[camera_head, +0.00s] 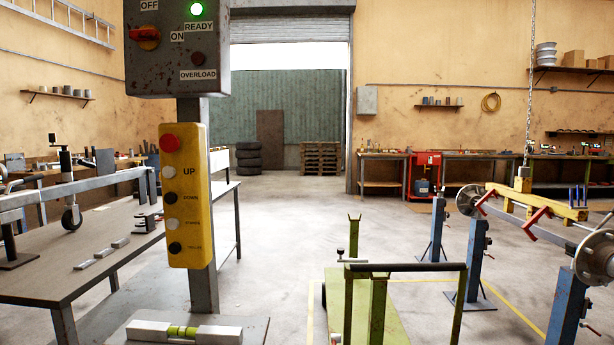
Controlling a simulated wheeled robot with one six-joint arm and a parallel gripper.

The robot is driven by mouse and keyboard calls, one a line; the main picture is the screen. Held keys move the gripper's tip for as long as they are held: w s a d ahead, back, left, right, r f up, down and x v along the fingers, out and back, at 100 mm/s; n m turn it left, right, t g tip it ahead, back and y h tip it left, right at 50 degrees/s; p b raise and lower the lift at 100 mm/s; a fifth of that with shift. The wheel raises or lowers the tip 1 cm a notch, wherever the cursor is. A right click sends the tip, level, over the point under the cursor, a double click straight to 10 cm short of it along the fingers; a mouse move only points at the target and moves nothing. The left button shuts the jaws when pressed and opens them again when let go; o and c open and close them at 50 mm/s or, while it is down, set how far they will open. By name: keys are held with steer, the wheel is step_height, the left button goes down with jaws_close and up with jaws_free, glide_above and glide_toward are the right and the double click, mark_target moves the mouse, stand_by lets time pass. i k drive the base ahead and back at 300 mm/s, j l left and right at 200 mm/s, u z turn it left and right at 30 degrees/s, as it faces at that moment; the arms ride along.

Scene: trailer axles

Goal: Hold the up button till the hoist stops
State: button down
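The yellow button pendant (187,215) hangs upright on a grey post at the left. Its white up button (169,171), labelled UP, sits below a red button (169,143) and above the black DOWN button (170,197). Nothing covers the buttons. The hoist chain (528,90) hangs at the right and carries a yellow lifting beam (537,202) with red hooks (536,220). An axle with round hubs (468,200) is at the beam, near blue stands (477,255); I cannot tell whether it rests on them. My gripper is not in view.
A spirit level (184,332) lies in front of the post. A workbench (90,245) stands left, a green cart (390,310) right. Open floor lies beyond.

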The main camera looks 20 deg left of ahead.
mark_target(168, 171)
steer(key=l+u, duration=0.1)
steer(key=u, duration=2.15)
